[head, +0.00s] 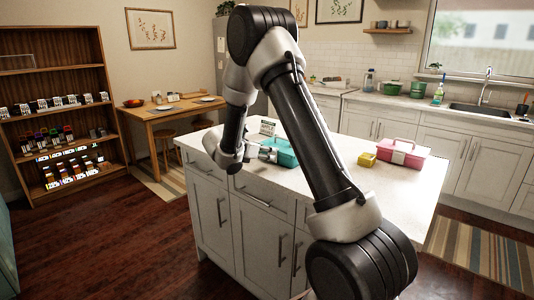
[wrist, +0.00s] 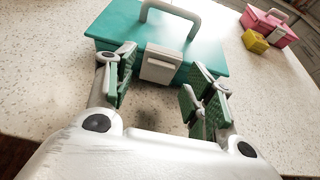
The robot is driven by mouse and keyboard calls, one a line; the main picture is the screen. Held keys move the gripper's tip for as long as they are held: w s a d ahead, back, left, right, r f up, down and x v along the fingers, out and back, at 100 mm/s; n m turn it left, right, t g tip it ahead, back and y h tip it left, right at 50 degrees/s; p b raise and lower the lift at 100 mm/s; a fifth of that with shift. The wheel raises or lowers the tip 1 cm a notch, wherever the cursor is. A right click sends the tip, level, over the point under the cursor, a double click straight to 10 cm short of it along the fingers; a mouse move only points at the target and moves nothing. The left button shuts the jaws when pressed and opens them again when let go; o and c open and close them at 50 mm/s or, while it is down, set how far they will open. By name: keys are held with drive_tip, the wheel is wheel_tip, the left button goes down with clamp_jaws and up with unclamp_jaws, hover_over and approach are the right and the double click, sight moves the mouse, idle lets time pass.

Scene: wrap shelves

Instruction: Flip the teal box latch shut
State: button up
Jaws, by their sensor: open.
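The teal box (wrist: 205,52) stands on the speckled white island top, with its lid down and a light grey handle (wrist: 170,12) on top. Its light grey latch (wrist: 159,65) is on the front face, between my fingers in the wrist view; I cannot tell for sure whether it lies flat or stands out. My gripper (wrist: 160,85) is open and empty, its green-padded fingers on either side of the latch, close to the box front. In the head view, the teal box (head: 284,152) is partly hidden by my arm, and my gripper (head: 268,153) is at its left side.
A pink box (head: 402,152) with a pale latch and a small yellow box (head: 367,159) stand on the island top (head: 345,190) to the right. The counter between the teal and yellow boxes looks clear in the wrist view.

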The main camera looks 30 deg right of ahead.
drive_tip(key=v, duration=1)
drive_tip(key=shift+r, duration=0.1)
